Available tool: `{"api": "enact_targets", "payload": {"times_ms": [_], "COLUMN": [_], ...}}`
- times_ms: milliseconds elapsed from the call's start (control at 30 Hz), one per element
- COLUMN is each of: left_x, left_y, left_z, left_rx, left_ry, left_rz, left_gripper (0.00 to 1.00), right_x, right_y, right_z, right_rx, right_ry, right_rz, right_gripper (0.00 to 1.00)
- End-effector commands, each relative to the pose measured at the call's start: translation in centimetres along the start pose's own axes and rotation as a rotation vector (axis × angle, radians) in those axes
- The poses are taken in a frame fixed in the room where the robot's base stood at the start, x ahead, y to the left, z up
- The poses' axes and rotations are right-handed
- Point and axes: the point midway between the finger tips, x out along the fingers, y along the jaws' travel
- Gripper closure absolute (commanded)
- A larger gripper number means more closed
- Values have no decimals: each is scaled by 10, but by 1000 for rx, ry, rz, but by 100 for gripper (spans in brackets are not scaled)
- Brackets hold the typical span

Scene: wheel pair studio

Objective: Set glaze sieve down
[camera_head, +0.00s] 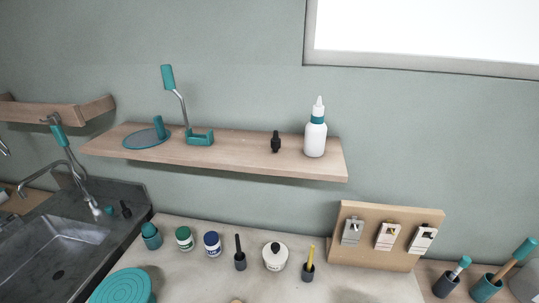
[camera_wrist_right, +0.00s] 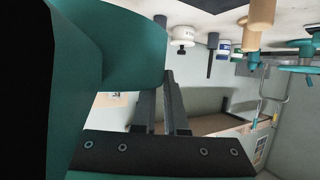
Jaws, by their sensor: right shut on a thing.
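In the right wrist view, which is turned upside down, my right gripper (camera_wrist_right: 170,80) has its two dark fingers at a large teal thing (camera_wrist_right: 125,45) and is shut on it. It is most likely the glaze sieve. It fills the upper left of that view, cut off by the edge, so its full shape is hidden. Neither gripper shows in the head view. My left gripper is not in view.
The wall shelf (camera_head: 240,152) bears a teal disc (camera_head: 140,139), a teal stand (camera_head: 200,137), a small black piece (camera_head: 275,143) and a white bottle (camera_head: 314,138). Its right-middle top has bare stretches. Jars, a lidded white pot (camera_head: 275,258) and tool cups stand on the counter (camera_head: 190,275).

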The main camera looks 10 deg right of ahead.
Motion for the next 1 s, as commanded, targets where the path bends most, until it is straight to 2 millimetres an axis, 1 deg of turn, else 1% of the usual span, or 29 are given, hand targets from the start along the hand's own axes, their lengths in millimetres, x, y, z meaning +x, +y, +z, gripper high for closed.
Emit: {"api": "enact_targets", "payload": {"times_ms": [33,100,233,367,467,700,833,1000], "left_x": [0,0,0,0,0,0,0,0], "left_y": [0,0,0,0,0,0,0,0], "left_z": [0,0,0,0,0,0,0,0], "left_rx": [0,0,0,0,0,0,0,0], "left_ry": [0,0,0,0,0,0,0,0], "left_rz": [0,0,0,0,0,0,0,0], "left_gripper": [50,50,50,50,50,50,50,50], "right_x": [3,6,11,15,18,21,21,21], "right_y": [-14,-28,-47,-57,-58,-42,-41,-40], "right_z": [6,15,27,36,40,34,30,30], "right_rx": [-12,-24,-34,-31,-21,11,20,22], "right_ry": [-2,-4,-1,-1,2,4,3,2], "right_rz": [-31,-58,-76,-68,-45,34,53,57], "right_gripper": [100,100,100,100,100,100,100,100]}}
